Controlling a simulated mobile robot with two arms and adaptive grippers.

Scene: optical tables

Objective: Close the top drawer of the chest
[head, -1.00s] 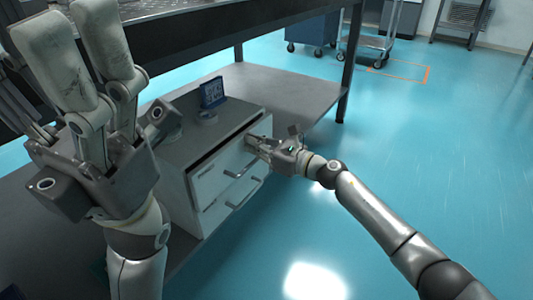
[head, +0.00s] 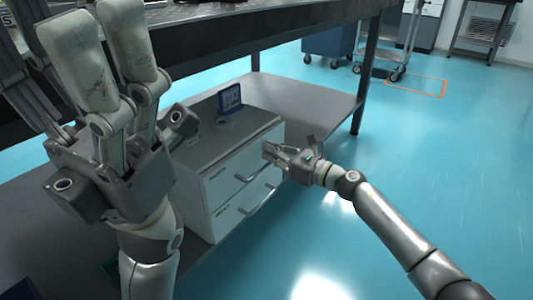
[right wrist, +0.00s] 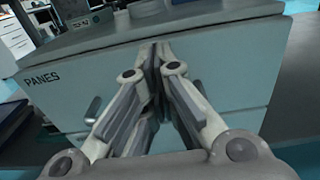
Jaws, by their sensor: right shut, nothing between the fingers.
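The chest (head: 235,125) is a small white two-drawer cabinet with a grey top, standing on the table's lower shelf. Its top drawer (head: 222,180) looks flush with the body, with no dark gap along its upper edge. The drawer front, labelled PANES, fills the right wrist view (right wrist: 235,75). My right gripper (head: 267,151) is shut and empty, with its fingertips at the upper right part of that front; I cannot tell whether they touch. Its closed fingertips also show in the right wrist view (right wrist: 158,47). My left gripper (head: 92,12) is raised in the left foreground, fingers apart and empty, hiding the chest's left side.
A small blue item (head: 229,98) stands on the chest top. The dark tabletop (head: 260,25) overhangs the shelf (head: 310,95), and a table leg (head: 366,75) stands at the right. A blue cabinet (head: 328,35) is behind.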

